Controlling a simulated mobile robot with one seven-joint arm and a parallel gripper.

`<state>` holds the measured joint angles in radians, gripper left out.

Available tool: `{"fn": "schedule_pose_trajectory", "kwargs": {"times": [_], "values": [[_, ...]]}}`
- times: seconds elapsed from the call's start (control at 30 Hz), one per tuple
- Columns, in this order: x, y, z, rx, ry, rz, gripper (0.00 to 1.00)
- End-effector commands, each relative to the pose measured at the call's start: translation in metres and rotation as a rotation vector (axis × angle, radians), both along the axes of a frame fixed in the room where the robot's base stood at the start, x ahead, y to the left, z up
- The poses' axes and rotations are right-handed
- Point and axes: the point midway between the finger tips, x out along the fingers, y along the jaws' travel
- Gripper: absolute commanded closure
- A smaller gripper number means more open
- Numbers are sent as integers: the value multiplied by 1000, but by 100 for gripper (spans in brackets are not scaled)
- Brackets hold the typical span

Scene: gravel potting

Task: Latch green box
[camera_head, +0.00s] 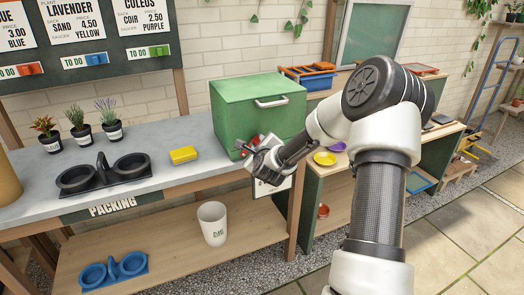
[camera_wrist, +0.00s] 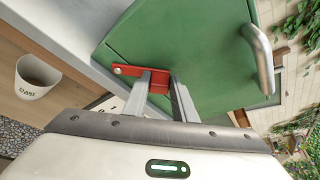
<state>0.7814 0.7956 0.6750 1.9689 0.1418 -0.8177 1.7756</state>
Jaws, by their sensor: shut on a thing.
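The green box (camera_head: 257,112) stands at the right end of the grey counter, with its lid down and a metal handle (camera_head: 271,102) on the lid's front. It fills the upper middle of the wrist view (camera_wrist: 190,40). A red latch (camera_wrist: 125,70) sits on the box's lower front face. My gripper (camera_wrist: 160,85) is at the latch, with its two fingers shut on the latch's red part between them. In the head view my gripper (camera_head: 262,158) is in front of the box's lower front, and partly hides the latch.
A yellow sponge-like block (camera_head: 183,155), a black double-cup tray (camera_head: 103,173) and three small potted plants (camera_head: 77,125) stand on the counter left of the box. A white bucket (camera_head: 213,222) and a blue tray (camera_head: 112,269) are on the lower shelf. A yellow saucer (camera_head: 324,158) lies to the right.

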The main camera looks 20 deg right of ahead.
Motion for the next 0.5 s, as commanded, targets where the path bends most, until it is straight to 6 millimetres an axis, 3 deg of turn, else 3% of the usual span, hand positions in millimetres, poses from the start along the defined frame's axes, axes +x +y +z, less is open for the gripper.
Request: {"fn": "schedule_pose_trajectory", "kwargs": {"times": [0.5], "values": [[0, 36, 10, -483, -19, 3, 100]]}}
